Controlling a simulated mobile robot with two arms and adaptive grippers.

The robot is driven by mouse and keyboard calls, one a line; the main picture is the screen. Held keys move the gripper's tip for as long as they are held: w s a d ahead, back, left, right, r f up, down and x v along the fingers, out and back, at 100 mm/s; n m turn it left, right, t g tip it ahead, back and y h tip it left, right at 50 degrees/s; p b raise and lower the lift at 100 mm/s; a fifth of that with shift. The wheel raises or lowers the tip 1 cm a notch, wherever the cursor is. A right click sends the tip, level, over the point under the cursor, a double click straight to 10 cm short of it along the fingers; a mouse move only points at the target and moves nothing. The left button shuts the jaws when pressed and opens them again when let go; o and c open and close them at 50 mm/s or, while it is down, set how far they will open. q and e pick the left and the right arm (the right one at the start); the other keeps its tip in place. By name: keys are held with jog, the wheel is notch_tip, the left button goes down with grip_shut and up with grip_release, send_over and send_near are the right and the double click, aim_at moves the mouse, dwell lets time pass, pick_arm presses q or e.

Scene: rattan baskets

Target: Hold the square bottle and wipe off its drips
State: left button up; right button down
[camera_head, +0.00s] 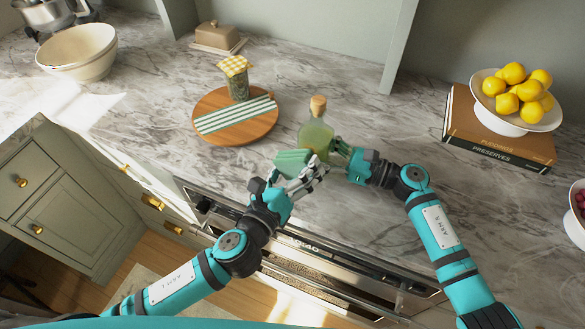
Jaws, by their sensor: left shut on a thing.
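The square bottle (316,134) stands upright on the marble counter, with a cork stopper and pale yellow-green contents. My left gripper (300,176) is shut on a green block-like pad, perhaps a folded cloth or sponge (291,161). The pad is in front of the bottle's lower left and hides part of it; I cannot tell whether they touch. My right gripper (340,150) is at the bottle's lower right side. Its fingertips are partly hidden, and I cannot tell whether they grip the bottle. Drips are too small to make out.
Behind left, a round wooden board (235,139) bears a striped cloth (234,115) and a jar with a checked cover (236,79). At right, a lemon bowl (507,118) stands on books (479,137). White bowls (80,55) stand far left. The counter edge is close in front.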

pick_arm(q)
jog(key=shift+s+d, duration=0.35)
jog(key=shift+d, duration=0.5)
jog(key=shift+s+d, duration=0.35)
jog(key=shift+d, duration=0.5)
jog(key=shift+w+a, duration=0.25)
jog(key=shift+a, duration=0.8)
jog(key=shift+w+a, duration=0.25)
jog(key=shift+a, duration=0.75)
jog(key=shift+s, duration=0.1)
jog(key=shift+f+v, duration=0.1)
jog(key=shift+v, duration=1.35)
jog(key=shift+f+v, duration=0.15)
jog(key=shift+v, duration=1.3)
jog(key=shift+s+d, duration=0.1)
jog(key=shift+d, duration=0.05)
jog(key=shift+v, duration=1.45)
jog(key=shift+d+f, duration=0.15)
jog(key=w, duration=0.1)
jog(key=w+f, duration=0.1)
jog(key=w+d, duration=0.1)
jog(key=shift+w+f, duration=0.1)
jog(key=shift+f, duration=0.25)
jog(key=shift+a+r+x, duration=0.1)
jog(key=shift+x, duration=1.3)
jog(key=shift+a+r+x, duration=0.1)
jog(key=shift+r+x, duration=0.05)
jog(key=shift+x, duration=1.2)
